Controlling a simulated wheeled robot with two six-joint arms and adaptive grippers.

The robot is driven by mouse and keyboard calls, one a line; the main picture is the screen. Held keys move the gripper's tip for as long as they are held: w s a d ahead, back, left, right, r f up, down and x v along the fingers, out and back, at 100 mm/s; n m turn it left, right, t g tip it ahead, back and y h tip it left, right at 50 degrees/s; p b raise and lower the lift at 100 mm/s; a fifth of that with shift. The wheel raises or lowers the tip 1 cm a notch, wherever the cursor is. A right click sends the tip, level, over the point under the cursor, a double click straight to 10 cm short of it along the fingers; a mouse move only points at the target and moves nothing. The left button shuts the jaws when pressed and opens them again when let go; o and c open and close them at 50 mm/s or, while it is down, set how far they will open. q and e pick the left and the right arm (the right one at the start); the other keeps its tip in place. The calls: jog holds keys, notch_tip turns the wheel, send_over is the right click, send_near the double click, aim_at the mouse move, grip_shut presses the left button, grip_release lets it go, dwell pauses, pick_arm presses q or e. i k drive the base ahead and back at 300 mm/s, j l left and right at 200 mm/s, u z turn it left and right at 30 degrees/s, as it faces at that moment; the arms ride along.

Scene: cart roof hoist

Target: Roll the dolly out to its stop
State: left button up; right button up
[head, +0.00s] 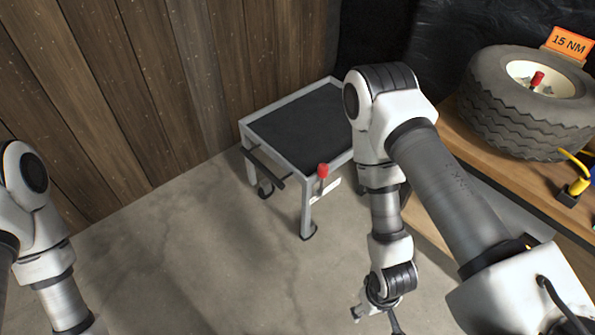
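The dolly (257,129) is a low grey-framed cart with a black top, standing by the wooden wall in the head view. A black bar handle (265,168) is on its near left side. A red-knobbed lever (323,171) stands at its near corner, beside a small white plate. My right arm hides the dolly's right part. My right gripper (377,318) hangs low at the bottom of the view, nearer than the dolly and apart from it. Its fingers are spread, with nothing seen between them. My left arm is at the left edge; its gripper is out of view.
A wooden bench (440,138) at the right carries a large tyre (520,115), an orange "15 NM" sign (569,42) and a yellow tool (579,186). A plank wall (120,90) bounds the left and back. The concrete floor (200,250) before the dolly is clear.

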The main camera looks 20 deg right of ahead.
aim_at(310, 128)
jog(key=i+j+z, duration=0.15)
jog(key=j, duration=0.2)
jog(key=i+j+z, duration=0.1)
jog(key=i+j, duration=0.15)
jog(key=i+j+z, duration=0.15)
jog(key=j, duration=0.3)
jog(key=i+j+z, duration=0.1)
jog(key=j, duration=0.3)
jog(key=i, duration=0.05)
